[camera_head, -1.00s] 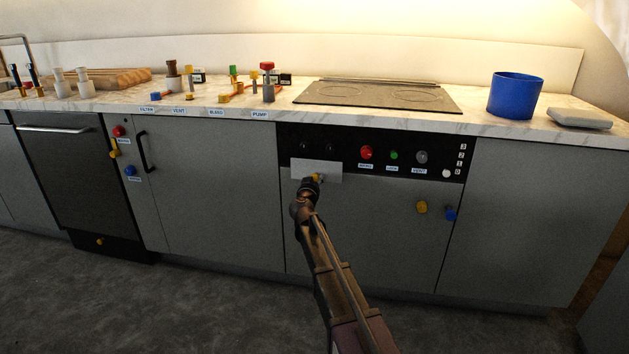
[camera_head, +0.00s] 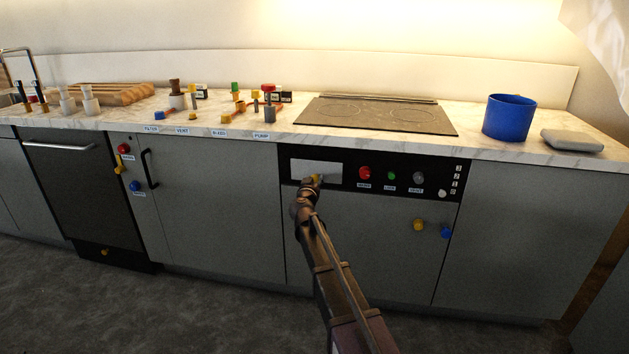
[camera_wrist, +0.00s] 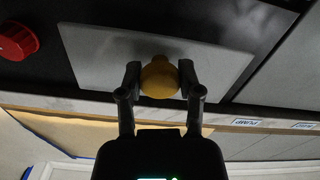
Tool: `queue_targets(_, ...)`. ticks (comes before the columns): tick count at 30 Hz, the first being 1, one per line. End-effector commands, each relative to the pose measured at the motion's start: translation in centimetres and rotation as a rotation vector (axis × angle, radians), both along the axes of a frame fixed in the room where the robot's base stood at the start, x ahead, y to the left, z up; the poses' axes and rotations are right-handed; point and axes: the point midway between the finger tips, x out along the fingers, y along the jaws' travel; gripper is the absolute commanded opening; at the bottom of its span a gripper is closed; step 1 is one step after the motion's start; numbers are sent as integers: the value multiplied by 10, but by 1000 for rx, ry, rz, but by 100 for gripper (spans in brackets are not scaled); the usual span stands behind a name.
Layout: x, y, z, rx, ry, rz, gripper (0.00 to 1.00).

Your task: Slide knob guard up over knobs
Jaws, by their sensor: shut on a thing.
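The knob guard (camera_head: 303,168) is a flat light-grey plate on the left of the black control panel, below the cooktop. It covers the spot where the dark knobs sit, and I cannot see them now. My gripper (camera_head: 314,180) is at the plate's lower right and is shut on its yellow handle. In the wrist view the guard (camera_wrist: 95,55) appears as a grey plate, with the round yellow handle (camera_wrist: 160,78) between the two fingers of my gripper (camera_wrist: 159,84).
A red knob (camera_head: 364,173), a green button (camera_head: 389,176) and a grey knob (camera_head: 418,178) sit right of the guard. A yellow knob (camera_head: 418,225) and a blue knob (camera_head: 446,232) are lower right. A blue pot (camera_head: 509,117) stands on the counter.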

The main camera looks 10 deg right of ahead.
Motion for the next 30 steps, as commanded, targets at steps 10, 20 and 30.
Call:
queue_targets(10,2,0,1,-6,-1,1,66)
queue_targets(20,1,0,1,-3,-1,0,82)
queue_targets(30,-9,3,0,-3,-1,0,82)
